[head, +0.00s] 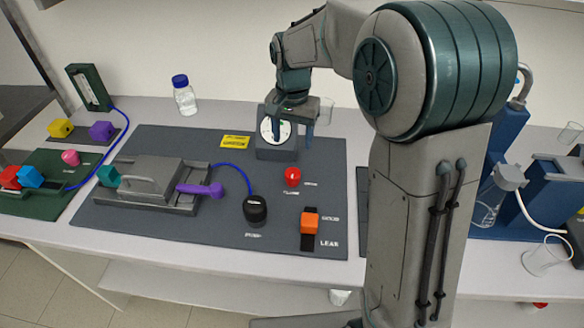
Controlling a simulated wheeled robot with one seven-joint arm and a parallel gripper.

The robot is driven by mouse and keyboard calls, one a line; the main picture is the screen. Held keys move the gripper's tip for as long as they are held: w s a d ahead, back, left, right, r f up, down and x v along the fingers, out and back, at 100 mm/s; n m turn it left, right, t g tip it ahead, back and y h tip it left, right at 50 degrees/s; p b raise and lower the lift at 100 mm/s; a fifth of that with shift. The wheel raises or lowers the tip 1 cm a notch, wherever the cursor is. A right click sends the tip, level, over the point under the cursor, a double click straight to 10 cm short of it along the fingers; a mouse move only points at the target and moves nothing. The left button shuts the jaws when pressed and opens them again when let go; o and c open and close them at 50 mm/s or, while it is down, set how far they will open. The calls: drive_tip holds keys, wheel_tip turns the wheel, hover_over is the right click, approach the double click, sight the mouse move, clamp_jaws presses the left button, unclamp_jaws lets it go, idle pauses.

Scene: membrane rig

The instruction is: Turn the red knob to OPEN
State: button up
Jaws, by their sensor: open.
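The red knob (292,177) stands on the dark grey mat (200,145), right of its middle. Small white lettering lies just below it and to its right, too small to read surely, and I cannot tell which mark the knob points to. My gripper (293,122) is open and points down beside the round white dial, above and behind the red knob and apart from it. Its fingers are small in the view and partly overlap the dial, so the gap between them is hard to see.
A grey block with the white dial (268,132) stands behind the knob. A black round knob (255,210) with a blue cable and an orange slider (309,222) stand in front. A grey rig with a purple handle (200,190) is left. Bare mat surrounds the red knob.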

sight(292, 173)
wheel_tip(292, 173, down, 12)
drive_tip(key=shift+f+p, duration=0.1)
drive_tip(key=shift+p, duration=0.6)
drive_tip(key=c, duration=1)
